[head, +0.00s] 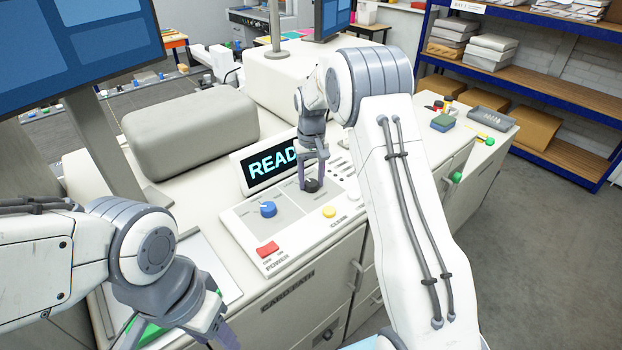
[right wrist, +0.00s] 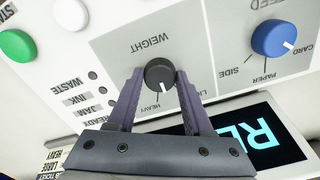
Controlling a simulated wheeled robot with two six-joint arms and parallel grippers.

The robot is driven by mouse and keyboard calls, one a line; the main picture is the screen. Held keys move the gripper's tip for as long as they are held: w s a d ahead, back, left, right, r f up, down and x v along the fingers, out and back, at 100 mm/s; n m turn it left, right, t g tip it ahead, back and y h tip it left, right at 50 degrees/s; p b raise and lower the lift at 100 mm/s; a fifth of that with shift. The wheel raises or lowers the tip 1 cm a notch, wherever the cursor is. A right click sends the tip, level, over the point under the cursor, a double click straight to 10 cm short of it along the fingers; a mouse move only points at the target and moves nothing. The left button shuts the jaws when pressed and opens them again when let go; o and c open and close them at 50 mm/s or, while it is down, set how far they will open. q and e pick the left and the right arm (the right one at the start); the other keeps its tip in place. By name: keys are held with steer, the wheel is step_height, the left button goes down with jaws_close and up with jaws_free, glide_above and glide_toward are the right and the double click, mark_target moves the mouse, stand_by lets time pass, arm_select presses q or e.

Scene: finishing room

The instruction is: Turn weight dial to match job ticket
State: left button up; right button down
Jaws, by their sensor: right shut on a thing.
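The weight dial is a black round knob with a white pointer mark; it shows in the head view (head: 311,186) and in the right wrist view (right wrist: 160,74). My right gripper (right wrist: 161,82) has a finger on each side of the dial and is shut on it; in the head view it comes down from above (head: 313,172). In the right wrist view the white mark points down, near the HEAVY label. The job ticket (right wrist: 55,165) shows partly at the lower left there, reading LARGE and HEAVY. My left gripper (head: 205,328) is low in the head view, its fingertips unclear.
A blue feed dial (head: 267,209) sits left of the weight dial. A lit display (head: 270,165) stands just behind. A dark green-topped block (head: 442,123) lies on the right counter.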

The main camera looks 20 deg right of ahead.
mark_target(311, 182)
steer(key=m, duration=0.5)
steer(key=shift+c, duration=1.5)
jaws_free()
steer(key=shift+r, duration=0.1)
steer(key=shift+r, duration=0.3)
step_height(311, 182, up, 10)
steer(key=b, duration=0.2)
